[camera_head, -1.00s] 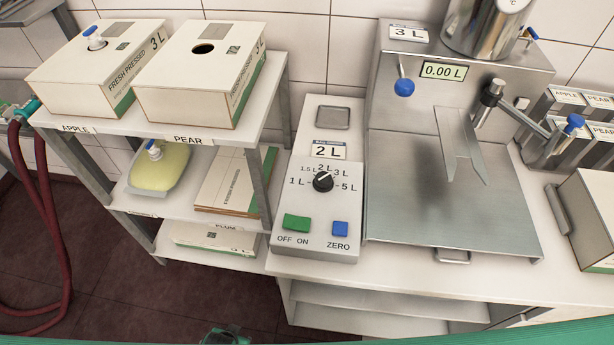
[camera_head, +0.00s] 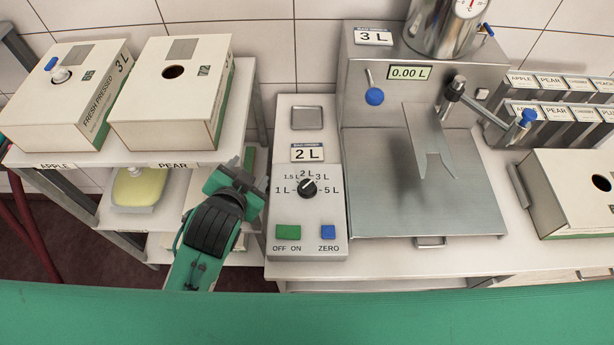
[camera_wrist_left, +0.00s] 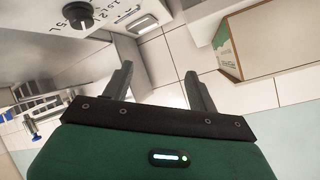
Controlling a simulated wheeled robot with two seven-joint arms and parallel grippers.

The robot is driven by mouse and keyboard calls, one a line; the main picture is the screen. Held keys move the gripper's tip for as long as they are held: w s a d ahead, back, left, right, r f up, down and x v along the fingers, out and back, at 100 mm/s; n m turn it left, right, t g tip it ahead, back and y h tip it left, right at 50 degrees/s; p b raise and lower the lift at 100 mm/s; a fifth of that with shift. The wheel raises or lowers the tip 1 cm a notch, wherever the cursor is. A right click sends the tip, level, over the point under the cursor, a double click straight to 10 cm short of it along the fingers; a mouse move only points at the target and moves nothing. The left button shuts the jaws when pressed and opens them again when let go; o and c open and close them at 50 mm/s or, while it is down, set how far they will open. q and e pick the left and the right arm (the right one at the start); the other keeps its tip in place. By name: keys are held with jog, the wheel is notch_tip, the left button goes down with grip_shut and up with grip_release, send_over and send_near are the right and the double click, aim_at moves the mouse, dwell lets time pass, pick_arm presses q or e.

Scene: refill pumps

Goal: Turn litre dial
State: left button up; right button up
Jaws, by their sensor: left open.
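The litre dial (camera_head: 307,187) is a round black knob with a white pointer on the grey control box (camera_head: 311,222), with marks from 1 L to 5 L around it. Its pointer is tilted up and right, roughly between 2 L and 3 L. A card above it reads 2 L (camera_head: 311,153). My left gripper (camera_head: 236,172) is left of the control box, apart from the dial, in front of the shelf. In the left wrist view its two fingers (camera_wrist_left: 160,85) are spread and empty, and the dial (camera_wrist_left: 78,14) shows at the upper left. My right gripper is not in view.
A green switch (camera_head: 288,232) and blue ZERO button (camera_head: 328,232) sit below the dial. The steel filling machine (camera_head: 425,190) stands right, its display reading 0.00 L (camera_head: 408,73). Cartons (camera_head: 172,95) stand on the shelf left. Another carton (camera_head: 575,190) is at the right.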

pick_arm(q)
jog(key=w+d+r+m+t+h, duration=0.3)
jog(key=d+r+m+t+h, duration=0.3)
jog(key=d+r+m+h, duration=0.95)
jog(key=s+d+r+m+g+h, duration=0.3)
jog(key=s+d+r+m+g, duration=0.15)
jog(key=d+m+g, duration=0.35)
jog(key=s+d+r+m+g+h, duration=0.35)
jog(key=d+r+m, duration=0.2)
jog(key=m, duration=0.35)
jog(key=s+d+f+m+g+y, duration=0.5)
jog(key=s+f+m+g, duration=0.15)
jog(key=m+g, duration=0.7)
jog(key=m+t+y, duration=0.7)
jog(key=m+y, duration=0.7)
jog(key=y, duration=0.5)
send_over(307, 185)
notch_tip(307, 185, down, 18)
jog(key=shift+n, duration=0.3)
notch_tip(307, 185, down, 12)
jog(key=p, duration=0.6)
jog(key=shift+f, duration=0.9)
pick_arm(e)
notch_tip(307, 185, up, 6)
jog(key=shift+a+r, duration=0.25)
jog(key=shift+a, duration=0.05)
